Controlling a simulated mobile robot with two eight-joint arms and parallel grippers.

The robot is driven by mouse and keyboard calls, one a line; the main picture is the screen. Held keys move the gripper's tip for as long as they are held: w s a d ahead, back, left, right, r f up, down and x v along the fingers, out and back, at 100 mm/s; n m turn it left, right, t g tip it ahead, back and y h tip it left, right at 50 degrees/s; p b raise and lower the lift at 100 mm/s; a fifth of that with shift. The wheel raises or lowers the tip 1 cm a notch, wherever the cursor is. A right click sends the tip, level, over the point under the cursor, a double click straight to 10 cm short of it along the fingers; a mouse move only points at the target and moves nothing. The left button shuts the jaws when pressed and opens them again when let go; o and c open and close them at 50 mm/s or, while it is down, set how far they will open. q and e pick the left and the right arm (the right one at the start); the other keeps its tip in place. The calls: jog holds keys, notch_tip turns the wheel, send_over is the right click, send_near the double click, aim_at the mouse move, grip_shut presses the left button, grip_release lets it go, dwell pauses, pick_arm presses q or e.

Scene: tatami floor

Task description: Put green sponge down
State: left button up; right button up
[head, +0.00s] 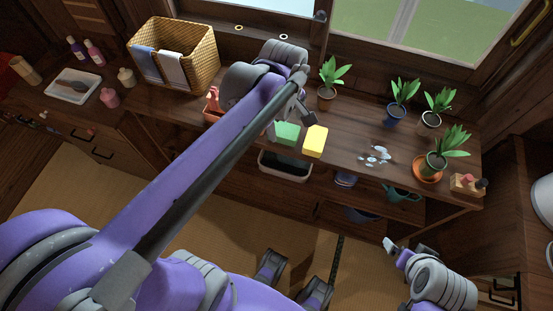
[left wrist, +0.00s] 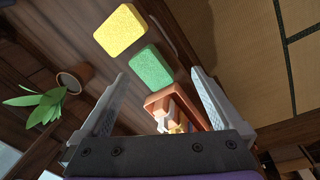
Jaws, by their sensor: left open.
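The green sponge (head: 287,133) lies on the wooden counter beside the yellow sponge (head: 315,141), near the front edge. My left gripper (head: 290,119) is open just above and behind the green sponge. In the left wrist view, the green sponge (left wrist: 150,68) lies flat beyond and between the spread fingertips (left wrist: 158,76), with the yellow sponge (left wrist: 120,31) past it. Nothing is held between the fingers. My right gripper (head: 398,247) is low at the right, away from the counter; its jaws are too small to read.
A terracotta-coloured tray (left wrist: 160,98) with small items sits close to the green sponge. Potted plants (head: 327,92) stand at the back and right. Water drops or shards (head: 376,155) lie right of the sponges. A wicker basket (head: 198,50) stands at the left.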

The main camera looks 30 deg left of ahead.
pick_arm(q)
jog(key=s+d+f+m+t, duration=0.1)
jog(key=s+d+f+m, duration=0.1)
jog(key=s+m, duration=0.4)
jog(key=s+d+f+m+t, duration=0.1)
jog(key=s+f+m+t, duration=0.1)
jog(key=s+f+m, duration=0.2)
jog(key=s+m, duration=0.2)
jog(key=m, duration=0.2)
jog(key=shift+d+f+m+t, duration=0.3)
jog(key=shift+d+f, duration=0.05)
jog(key=shift+f, duration=0.05)
jog(key=r+p, duration=0.2)
jog(key=w+r+p, duration=0.1)
jog(key=r+p, duration=0.1)
jog(key=shift+r, duration=0.35)
jog(key=shift+w, duration=0.1)
